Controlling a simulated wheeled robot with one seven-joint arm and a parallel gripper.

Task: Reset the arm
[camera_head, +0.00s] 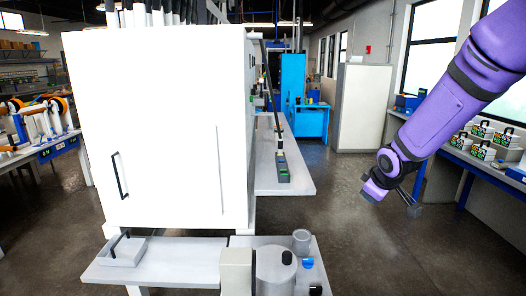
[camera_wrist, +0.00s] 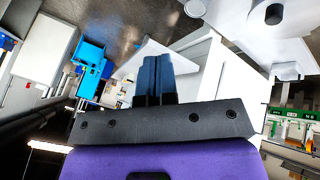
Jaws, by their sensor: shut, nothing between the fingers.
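My gripper (camera_head: 412,203) is at the end of my purple arm at the right of the head view, held in the air over the open floor. In the wrist view my gripper (camera_wrist: 155,62) shows two dark fingers side by side, closed together with nothing between them. No object is touching it. The wrist view is tilted, with the floor near the top.
A large white cabinet (camera_head: 165,130) with a black handle stands at the left. A low grey bench (camera_head: 165,265) is in front of it. Boxes with handles (camera_head: 481,150) sit on a bench (camera_head: 470,163) behind my arm. The middle floor (camera_head: 350,220) is clear.

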